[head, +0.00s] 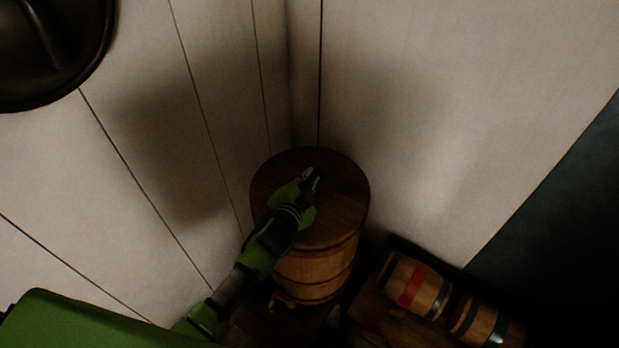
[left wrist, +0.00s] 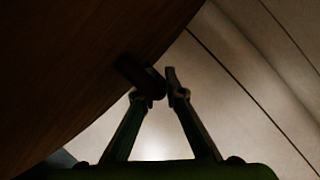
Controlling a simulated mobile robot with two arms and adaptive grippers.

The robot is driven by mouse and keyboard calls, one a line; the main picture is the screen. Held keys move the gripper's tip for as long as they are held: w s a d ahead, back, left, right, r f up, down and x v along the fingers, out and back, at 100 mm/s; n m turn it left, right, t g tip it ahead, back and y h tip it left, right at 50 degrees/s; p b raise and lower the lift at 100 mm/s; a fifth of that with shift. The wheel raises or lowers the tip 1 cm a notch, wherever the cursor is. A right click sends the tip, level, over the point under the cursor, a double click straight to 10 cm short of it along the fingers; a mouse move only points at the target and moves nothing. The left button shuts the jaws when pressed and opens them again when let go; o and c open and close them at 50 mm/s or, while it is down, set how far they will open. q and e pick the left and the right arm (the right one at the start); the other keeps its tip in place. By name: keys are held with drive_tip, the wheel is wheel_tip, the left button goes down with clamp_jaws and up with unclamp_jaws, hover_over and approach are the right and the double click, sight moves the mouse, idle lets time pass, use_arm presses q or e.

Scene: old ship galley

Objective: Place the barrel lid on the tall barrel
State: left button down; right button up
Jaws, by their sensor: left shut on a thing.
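The barrel lid (head: 340,205) is a round, dark wooden disc over the top of the tall barrel (head: 312,275), which stands in the corner. The lid hides the barrel's opening, and I cannot tell whether it rests flush on the rim or hangs just above it. My left gripper (head: 312,176) reaches over the lid from the lower left. In the left wrist view, the left gripper (left wrist: 158,82) is shut on a dark handle at the lid's face, and the lid (left wrist: 70,70) fills the upper left. My right gripper is not in view.
Two small casks, one with a red band (head: 411,286) and one with a dark band (head: 478,322), lie on a wooden stand at the lower right. White plank walls (head: 160,130) close in behind the barrel. A dark round object (head: 50,45) is at the upper left.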

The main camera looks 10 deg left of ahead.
use_arm(q)
drive_tip(key=shift+r, duration=0.1)
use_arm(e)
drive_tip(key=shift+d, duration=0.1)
use_arm(q)
drive_tip(key=c, duration=2.1)
unclamp_jaws()
drive_tip(key=shift+f, duration=0.2)
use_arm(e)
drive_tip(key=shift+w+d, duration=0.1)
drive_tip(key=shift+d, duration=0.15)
use_arm(q)
drive_tip(key=shift+r, duration=0.1)
drive_tip(key=shift+s, duration=0.15)
drive_tip(key=v, duration=1.2)
drive_tip(key=shift+b, duration=0.35)
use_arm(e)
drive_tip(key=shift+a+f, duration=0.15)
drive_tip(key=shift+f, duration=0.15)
